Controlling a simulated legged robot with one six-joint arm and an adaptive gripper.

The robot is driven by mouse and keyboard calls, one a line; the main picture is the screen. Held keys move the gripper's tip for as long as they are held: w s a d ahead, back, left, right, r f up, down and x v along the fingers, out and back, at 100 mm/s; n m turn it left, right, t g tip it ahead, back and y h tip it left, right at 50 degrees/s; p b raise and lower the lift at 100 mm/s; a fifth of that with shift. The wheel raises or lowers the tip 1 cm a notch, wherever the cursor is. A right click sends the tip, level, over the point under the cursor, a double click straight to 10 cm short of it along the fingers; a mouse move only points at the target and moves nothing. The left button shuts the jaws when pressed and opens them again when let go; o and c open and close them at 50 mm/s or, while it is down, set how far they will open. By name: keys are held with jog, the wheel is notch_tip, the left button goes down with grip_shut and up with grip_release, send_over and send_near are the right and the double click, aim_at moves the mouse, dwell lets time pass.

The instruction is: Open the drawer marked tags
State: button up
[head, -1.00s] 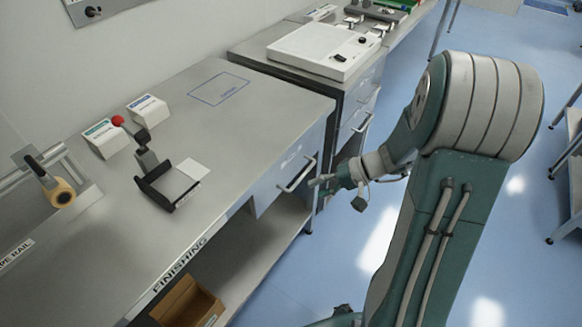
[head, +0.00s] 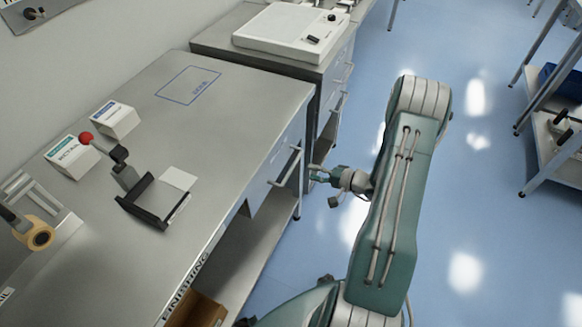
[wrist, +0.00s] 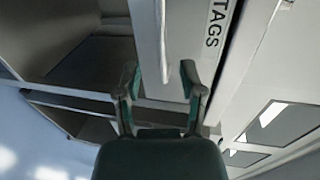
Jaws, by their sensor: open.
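The drawer marked TAGS (wrist: 216,28) shows its label and pale front in the wrist view. It is under the finishing bench in the head view (head: 262,185), where its front looks flush with the bench and its label is too small to read. Its bar handle (head: 286,166) runs along that front. In the wrist view the handle (wrist: 163,40) reaches down between the two fingers in the picture; I cannot tell if they touch. My gripper (head: 314,173) is open and empty, just right of the handle in the head view; its fingers also show in the wrist view (wrist: 160,85).
The bench top (head: 228,120) carries a lever tool (head: 130,180), two white boxes and a tape roll (head: 38,235). Another cabinet with drawers (head: 335,85) stands beyond. A shelf is open below the drawer. The blue floor (head: 450,200) on the right is clear up to a cart (head: 555,150).

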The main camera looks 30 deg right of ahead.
aim_at(292, 167)
jog(key=x, duration=0.8)
jog(key=shift+s+a+r, duration=0.1)
grip_shut()
jog(key=shift+s, duration=0.1)
